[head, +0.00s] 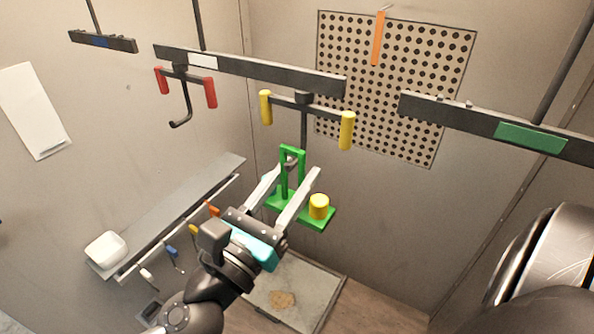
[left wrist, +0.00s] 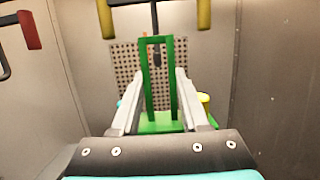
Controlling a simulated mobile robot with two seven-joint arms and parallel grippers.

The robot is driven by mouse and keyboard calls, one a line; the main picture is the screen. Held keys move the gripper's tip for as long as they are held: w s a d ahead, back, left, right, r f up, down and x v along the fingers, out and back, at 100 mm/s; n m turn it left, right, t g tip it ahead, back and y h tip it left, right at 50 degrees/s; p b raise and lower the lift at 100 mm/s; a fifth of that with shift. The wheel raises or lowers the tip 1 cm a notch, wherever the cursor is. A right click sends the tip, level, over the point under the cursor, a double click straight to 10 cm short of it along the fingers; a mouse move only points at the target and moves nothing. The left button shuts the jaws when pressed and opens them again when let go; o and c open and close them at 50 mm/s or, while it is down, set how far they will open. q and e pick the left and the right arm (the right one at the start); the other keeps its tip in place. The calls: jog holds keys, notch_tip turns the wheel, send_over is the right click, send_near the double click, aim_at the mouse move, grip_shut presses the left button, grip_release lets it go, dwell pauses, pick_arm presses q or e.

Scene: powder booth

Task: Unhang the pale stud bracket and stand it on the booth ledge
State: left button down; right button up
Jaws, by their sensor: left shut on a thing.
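A green bracket (head: 318,221) with an upright open frame, a flat base and a yellow stud (head: 319,206) is at the black hook (head: 304,128) of the yellow-handled hanger. The hook's end shows at the frame's top; I cannot tell whether it bears the weight. No pale bracket shows. My left gripper (head: 296,172) is shut on the green bracket, a finger on each side of its frame. In the left wrist view the frame (left wrist: 158,52) stands upright between the fingers, with the yellow stud (left wrist: 204,98) partly hidden at right. My right gripper is not in view.
The grey booth ledge (head: 180,206) runs along the left wall, mostly bare, with a white tub (head: 106,249) at its near end. Small coloured hooks hang below it. A red-handled hanger (head: 186,88) hangs left on the overhead bar (head: 260,69). A floor tray (head: 315,290) lies below.

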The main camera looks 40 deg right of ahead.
pick_arm(q)
jog(key=r+v, duration=0.2)
jog(key=v, duration=0.6)
jog(key=shift+s+a, duration=0.3)
jog(key=shift+a, duration=0.1)
dwell(0.4)
dwell(0.4)
jog(key=w+a+f+n+t+y+b, duration=0.4)
jog(key=a+f+t+b, duration=0.1)
jog(key=a+f+b, duration=0.15)
jog(key=w+a+f+n+t+y+b, duration=0.3)
jog(key=a+f+t+y+b, duration=0.15)
jog(key=f, duration=0.35)
jog(key=s+a+f+n+t+y+b, duration=0.1)
jog(key=a+f+n+t+y+b, duration=0.3)
jog(key=a+f+y+b, duration=0.6)
jog(key=a+f+n+y, duration=0.1)
jog(key=a+f+n, duration=0.1)
jog(key=a+f, duration=0.3)
jog(key=shift+s+a+n+b, duration=0.3)
jog(key=shift+s+a+n, duration=0.1)
jog(key=shift+a, duration=1.4)
